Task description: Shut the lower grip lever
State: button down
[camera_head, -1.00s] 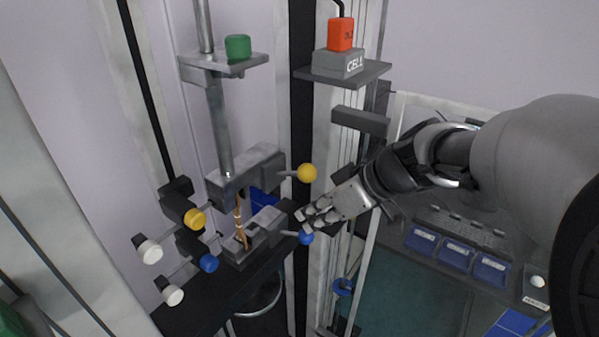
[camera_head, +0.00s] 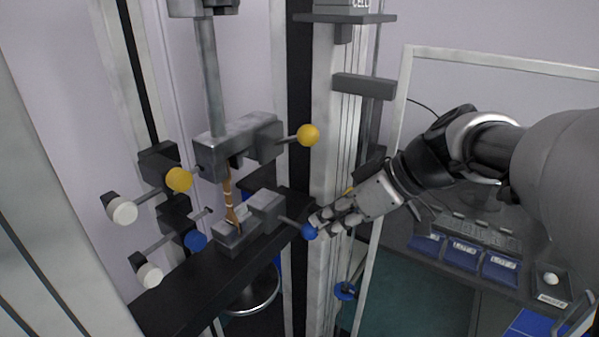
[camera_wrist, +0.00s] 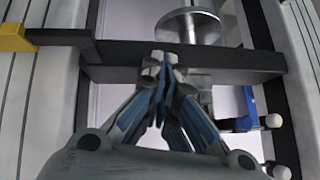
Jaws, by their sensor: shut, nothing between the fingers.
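The lower grip (camera_head: 266,206) is a grey clamp on the black crossbeam. Its lever on the right ends in a blue ball knob (camera_head: 309,232). My gripper (camera_head: 319,225) is shut and empty, with its fingertips right at the blue knob; I cannot tell whether they touch. The upper grip (camera_head: 238,146) sits above, its lever ending in a yellow ball (camera_head: 308,135). A tan specimen (camera_head: 229,200) stands between the two grips. In the wrist view my closed fingers (camera_wrist: 160,62) lie in front of the crossbeam (camera_wrist: 215,68), and the blue knob is not clear there.
Yellow (camera_head: 179,179) and blue (camera_head: 195,241) knobs with white-ended rods stick out on the left side. A pale machine column (camera_head: 331,150) stands behind my gripper. Blue bins (camera_head: 462,252) lie at lower right. Open space lies in front of the column.

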jog(key=shift+s+d+f+b, duration=0.1)
jog(key=shift+d+f+b, duration=0.1)
jog(key=shift+f+b, duration=1.3)
jog(key=shift+r, duration=0.15)
